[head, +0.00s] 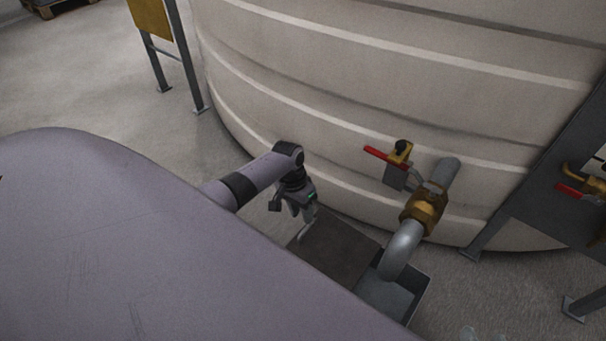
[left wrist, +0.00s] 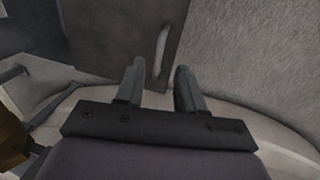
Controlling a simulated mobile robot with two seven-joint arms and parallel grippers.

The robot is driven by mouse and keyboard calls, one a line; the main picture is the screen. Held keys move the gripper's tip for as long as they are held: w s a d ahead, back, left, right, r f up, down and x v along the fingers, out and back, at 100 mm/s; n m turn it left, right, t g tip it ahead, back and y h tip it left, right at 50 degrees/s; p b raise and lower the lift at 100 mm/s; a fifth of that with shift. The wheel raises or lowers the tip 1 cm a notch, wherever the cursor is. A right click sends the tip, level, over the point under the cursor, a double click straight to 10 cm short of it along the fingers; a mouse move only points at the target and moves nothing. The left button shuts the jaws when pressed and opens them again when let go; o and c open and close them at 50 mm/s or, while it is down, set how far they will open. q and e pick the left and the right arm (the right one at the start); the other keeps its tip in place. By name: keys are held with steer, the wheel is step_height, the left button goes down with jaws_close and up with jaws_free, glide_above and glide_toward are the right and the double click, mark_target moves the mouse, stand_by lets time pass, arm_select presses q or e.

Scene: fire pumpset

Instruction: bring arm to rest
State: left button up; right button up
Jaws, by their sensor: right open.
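My left arm reaches in from the left in the head view. Its gripper (head: 297,212) points down over a dark plate (head: 340,252) with a pale curved handle (head: 306,230). In the left wrist view the two fingers of the left gripper (left wrist: 158,78) stand apart with nothing between them. The handle (left wrist: 162,48) shows beyond the fingertips, on the dark plate (left wrist: 125,30). Only the pale tips of my right gripper (head: 480,334) show at the bottom edge of the head view, apart from each other.
A large ribbed cream tank (head: 330,75) stands behind. A grey pipe (head: 403,248) with a brass fitting (head: 424,212) goes down into an open box (head: 415,300) beside the plate. A red-handled valve (head: 384,157) is on the tank. Bare floor (head: 95,85) lies at left.

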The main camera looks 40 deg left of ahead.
arm_select(q)
steer(key=shift+a+r+p, duration=0.2)
steer(key=shift+r+p, duration=0.1)
steer(key=shift+r, duration=0.7)
arm_select(e)
steer(key=shift+s+d+r+h, duration=0.15)
steer(key=shift+d+r+h, duration=0.05)
steer(key=shift+d+h, duration=0.25)
arm_select(q)
steer(key=shift+s+f, duration=0.1)
